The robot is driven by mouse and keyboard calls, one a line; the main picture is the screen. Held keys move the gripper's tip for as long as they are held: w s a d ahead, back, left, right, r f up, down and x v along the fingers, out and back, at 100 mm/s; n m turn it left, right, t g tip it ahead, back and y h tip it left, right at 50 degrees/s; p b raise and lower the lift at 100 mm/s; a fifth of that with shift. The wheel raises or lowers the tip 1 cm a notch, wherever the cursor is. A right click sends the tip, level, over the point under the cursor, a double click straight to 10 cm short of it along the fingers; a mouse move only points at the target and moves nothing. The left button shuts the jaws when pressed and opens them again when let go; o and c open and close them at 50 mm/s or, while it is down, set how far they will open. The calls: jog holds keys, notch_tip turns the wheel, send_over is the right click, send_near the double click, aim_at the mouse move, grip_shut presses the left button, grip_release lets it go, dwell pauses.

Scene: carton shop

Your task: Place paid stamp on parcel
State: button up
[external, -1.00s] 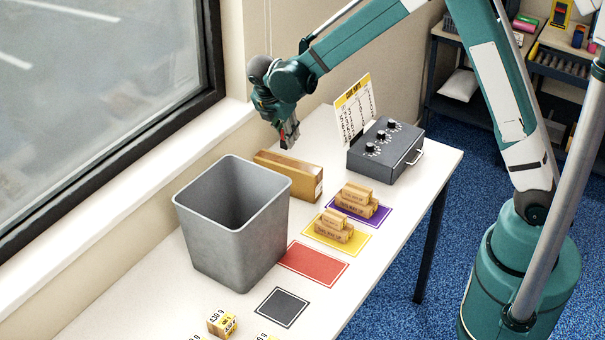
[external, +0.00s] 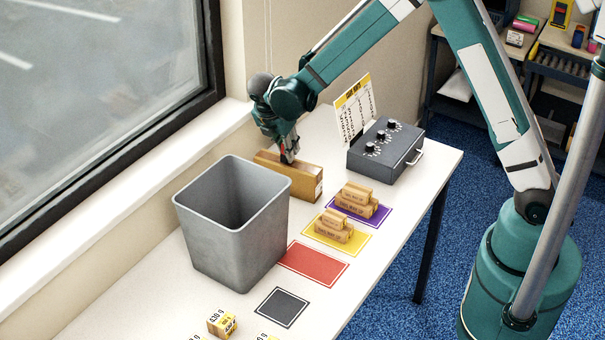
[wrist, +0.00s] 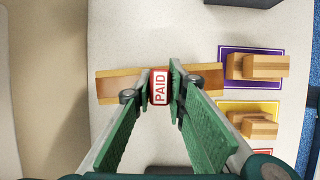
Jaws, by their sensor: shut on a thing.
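A long brown box (external: 304,182), seemingly the parcel, stands on the white table behind the grey bin, with a pale label on its right end. In the wrist view the box (wrist: 116,86) runs crosswise under the fingers. My gripper (external: 289,159) points down at the top of the box. In the wrist view my gripper (wrist: 159,92) is shut on the paid stamp (wrist: 159,87), a small red block with white PAID lettering. The stamp's underside is hidden, so I cannot tell whether it touches the box.
The grey bin (external: 215,250) stands close to the box's left. Wooden stamps (external: 358,202) sit on the purple mat (external: 381,213) and others (external: 334,228) on the yellow mat (external: 357,244). The red mat (external: 314,264) and black mat (external: 282,307) are clear. A grey dial box (external: 387,158) stands behind right.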

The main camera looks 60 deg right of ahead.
jog(key=shift+f, duration=0.35)
jog(key=shift+f, duration=0.2)
jog(key=o, duration=0.9)
jog(key=shift+r, duration=0.1)
jog(key=shift+r, duration=0.1)
jog(key=v, duration=1.2)
jog(key=shift+r, duration=0.1)
